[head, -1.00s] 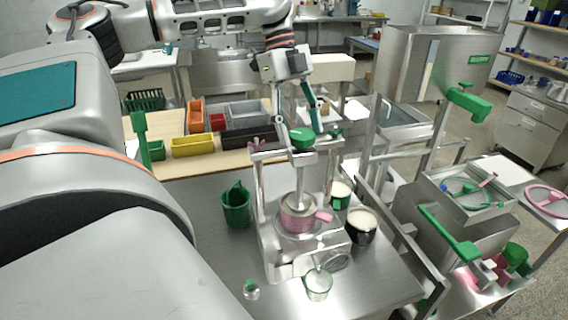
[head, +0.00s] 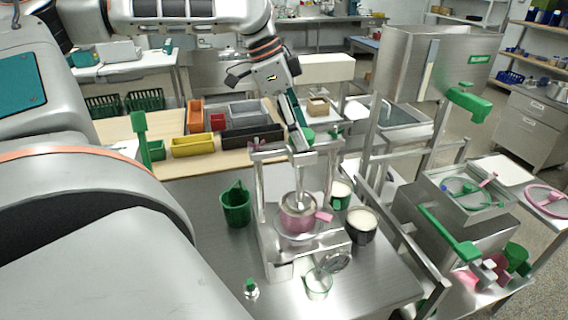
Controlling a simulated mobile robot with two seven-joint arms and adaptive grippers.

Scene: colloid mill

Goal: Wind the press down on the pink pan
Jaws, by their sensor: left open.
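The press (head: 270,222) is a silver frame standing on the steel table, with a vertical spindle (head: 299,183) down its middle. A green knob (head: 307,134) tops the spindle, partly hidden by my gripper. The pink pan (head: 297,221) sits on the press base under the spindle, its handle pointing right. The spindle's lower end is at the pan; whether it touches cannot be told. My left gripper (head: 297,130) comes down from above with its fingers at the knob, seen nearly edge-on. It is open; contact with the knob is unclear. My right gripper is not in view.
A green jug (head: 236,205) stands left of the press. A dark cup (head: 361,226) and a green cup (head: 340,192) stand close on its right. A glass jar (head: 318,285) and a small bottle (head: 251,289) are in front. Steel posts (head: 370,140) rise at the right.

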